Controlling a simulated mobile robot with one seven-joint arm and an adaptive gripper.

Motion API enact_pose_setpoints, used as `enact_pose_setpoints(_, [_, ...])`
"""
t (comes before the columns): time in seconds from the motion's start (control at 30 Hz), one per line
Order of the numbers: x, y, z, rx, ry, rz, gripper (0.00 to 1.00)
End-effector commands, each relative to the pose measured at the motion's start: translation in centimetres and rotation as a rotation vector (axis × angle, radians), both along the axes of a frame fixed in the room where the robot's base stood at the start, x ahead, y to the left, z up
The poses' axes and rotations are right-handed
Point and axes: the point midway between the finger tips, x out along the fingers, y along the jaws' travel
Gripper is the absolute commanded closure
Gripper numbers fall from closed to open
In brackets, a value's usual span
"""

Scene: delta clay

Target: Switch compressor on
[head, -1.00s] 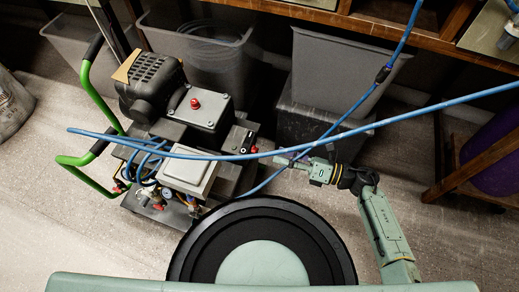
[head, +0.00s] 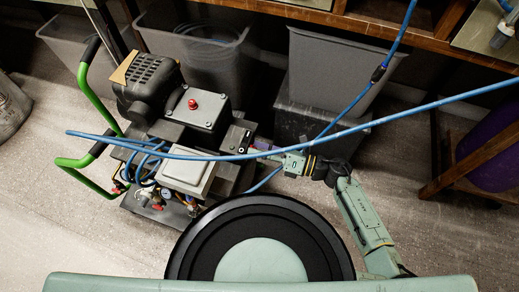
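The compressor (head: 202,115) stands left of centre in the head view, with green handles, a black motor and a dark box with a red knob (head: 193,104) on top. A small dark switch box (head: 236,138) sits on its right side. My gripper (head: 257,151) points left from the arm and is at the right edge of this switch box. The blue hose crosses over the gripper area and partly hides the tips. I cannot tell whether the fingers touch the box or whether they are open.
A blue hose (head: 400,112) stretches across the view above the compressor and my gripper. Grey bins (head: 335,75) stand behind. A wooden shelf edge (head: 400,35) runs along the back. Bare floor (head: 400,165) lies to the right of my arm.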

Motion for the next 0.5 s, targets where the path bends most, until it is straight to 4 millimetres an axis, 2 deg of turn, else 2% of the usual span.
enact_pose_setpoints(0.07, [-0.01, -0.02, 0.00, 0.000, 0.000, 0.000, 0.62])
enact_pose_setpoints(0.5, [-0.01, -0.03, 0.00, 0.000, 0.000, 0.000, 0.90])
